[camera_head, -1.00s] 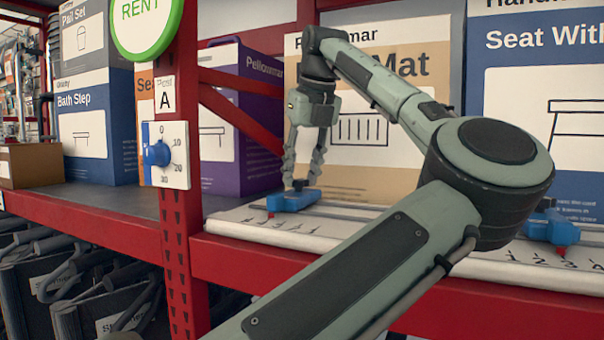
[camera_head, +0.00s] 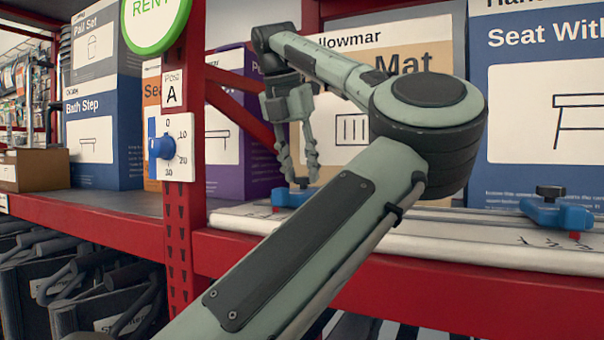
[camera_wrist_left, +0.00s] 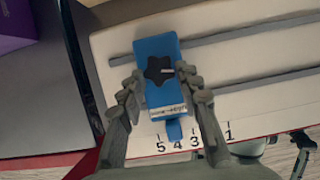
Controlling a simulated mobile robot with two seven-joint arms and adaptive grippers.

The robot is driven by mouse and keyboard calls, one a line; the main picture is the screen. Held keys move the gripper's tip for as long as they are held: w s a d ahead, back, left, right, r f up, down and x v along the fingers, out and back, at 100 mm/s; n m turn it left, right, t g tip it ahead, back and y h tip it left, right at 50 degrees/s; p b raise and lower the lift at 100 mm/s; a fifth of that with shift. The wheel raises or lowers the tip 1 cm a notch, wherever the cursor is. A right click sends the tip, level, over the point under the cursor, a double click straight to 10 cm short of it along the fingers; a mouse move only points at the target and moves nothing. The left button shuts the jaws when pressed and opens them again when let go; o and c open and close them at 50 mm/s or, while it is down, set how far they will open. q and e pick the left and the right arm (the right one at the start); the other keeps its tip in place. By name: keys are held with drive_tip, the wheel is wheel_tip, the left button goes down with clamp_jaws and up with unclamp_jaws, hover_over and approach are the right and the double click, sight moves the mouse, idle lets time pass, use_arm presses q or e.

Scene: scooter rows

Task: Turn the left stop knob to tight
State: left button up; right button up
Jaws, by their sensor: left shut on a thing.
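The left stop is a blue block (camera_head: 284,197) on the white scale board (camera_head: 237,218). In the left wrist view the block (camera_wrist_left: 154,46) carries a black star-shaped knob (camera_wrist_left: 158,71) with a pale mark towards the right. A small printed label (camera_wrist_left: 168,110) on the block is too blurred to read. The block's blue tip lies near the 4 of the scale. My left gripper (camera_head: 300,180) points down over the block, also seen in the wrist view (camera_wrist_left: 160,75). Its fingers are shut on the knob, one on each side. My right gripper is not in view.
A second blue stop (camera_head: 557,212) with a black knob (camera_head: 550,192) stands farther right on the board. Boxes stand behind the board. A red post (camera_head: 180,240) with a blue dial (camera_head: 162,147) rises on the left. Grey rails (camera_wrist_left: 250,80) run along the board.

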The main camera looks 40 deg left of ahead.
use_arm(q)
drive_tip(key=m, duration=0.1)
drive_tip(key=m+h, duration=0.1)
drive_tip(key=m, duration=0.1)
drive_tip(key=shift+a+m, duration=0.25)
drive_tip(key=shift+m, duration=0.15)
drive_tip(key=m, duration=0.1)
drive_tip(key=m+h, duration=0.1)
drive_tip(key=m, duration=0.1)
drive_tip(key=shift+a+h, duration=0.2)
drive_tip(key=shift+h, duration=0.1)
drive_tip(key=shift+m, duration=0.4)
drive_tip(key=shift+a+m+h, duration=0.1)
drive_tip(key=shift+m+h, duration=0.3)
drive_tip(key=shift+m, duration=0.3)
drive_tip(key=shift+m+g, duration=0.3)
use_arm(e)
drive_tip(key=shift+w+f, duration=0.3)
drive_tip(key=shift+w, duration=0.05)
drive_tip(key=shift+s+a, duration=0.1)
